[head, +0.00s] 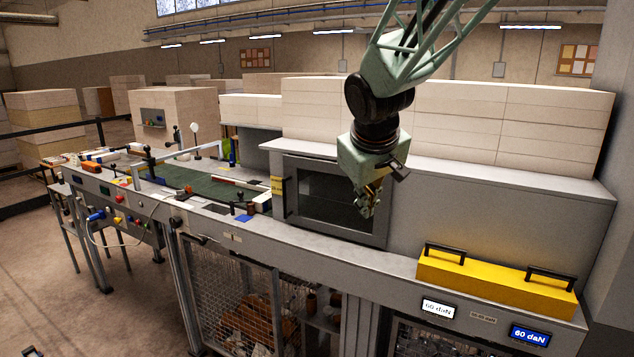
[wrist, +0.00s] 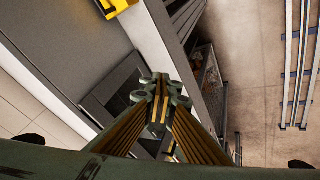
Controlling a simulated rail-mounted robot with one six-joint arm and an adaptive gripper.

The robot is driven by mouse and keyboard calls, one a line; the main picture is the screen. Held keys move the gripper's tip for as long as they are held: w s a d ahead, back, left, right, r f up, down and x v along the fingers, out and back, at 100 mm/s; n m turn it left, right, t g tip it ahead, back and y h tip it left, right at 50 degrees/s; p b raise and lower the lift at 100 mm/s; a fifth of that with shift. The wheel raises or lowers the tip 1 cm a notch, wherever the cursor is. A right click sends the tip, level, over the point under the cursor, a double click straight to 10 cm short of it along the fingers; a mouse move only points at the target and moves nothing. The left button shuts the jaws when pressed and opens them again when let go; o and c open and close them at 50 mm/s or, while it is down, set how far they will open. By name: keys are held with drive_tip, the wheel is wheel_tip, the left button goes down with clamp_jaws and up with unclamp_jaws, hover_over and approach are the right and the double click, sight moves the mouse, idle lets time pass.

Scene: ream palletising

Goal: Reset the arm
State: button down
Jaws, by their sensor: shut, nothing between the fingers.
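My gripper (head: 368,203) hangs from my green arm in the head view, in front of the dark-windowed door (head: 325,195) of the grey machine. It points down and hides part of the window's right side. In the wrist view my gripper (wrist: 160,100) shows its fingers together at the picture's middle, with nothing between them. It looks clear of the machine's surfaces, though the exact gap cannot be told.
A yellow block with two black handles (head: 497,283) sits on the ledge at right, above two displays. The green conveyor bed (head: 200,185) with small tools lies at left. Long stacks of pale reams (head: 450,115) stand behind the machine. A mesh guard (head: 235,290) is below.

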drive_tip(key=s+d+r+m+b, duration=0.2)
drive_tip(key=s+d, duration=0.3)
drive_tip(key=s, duration=0.8)
drive_tip(key=s+d+f+m+b, duration=0.1)
drive_tip(key=s+f, duration=0.1)
drive_tip(key=s, duration=0.9)
drive_tip(key=s+d+f+m+g+b, duration=0.1)
drive_tip(key=s+f+b, duration=0.1)
drive_tip(key=s, duration=0.9)
drive_tip(key=s+d+f+m+g+b, duration=0.1)
drive_tip(key=s+d+f, duration=0.1)
drive_tip(key=s, duration=1)
drive_tip(key=shift+f+m+y+b, duration=0.3)
drive_tip(key=shift+f+m+y, duration=0.1)
drive_tip(key=shift+f, duration=0.4)
drive_tip(key=shift+w+a, duration=0.15)
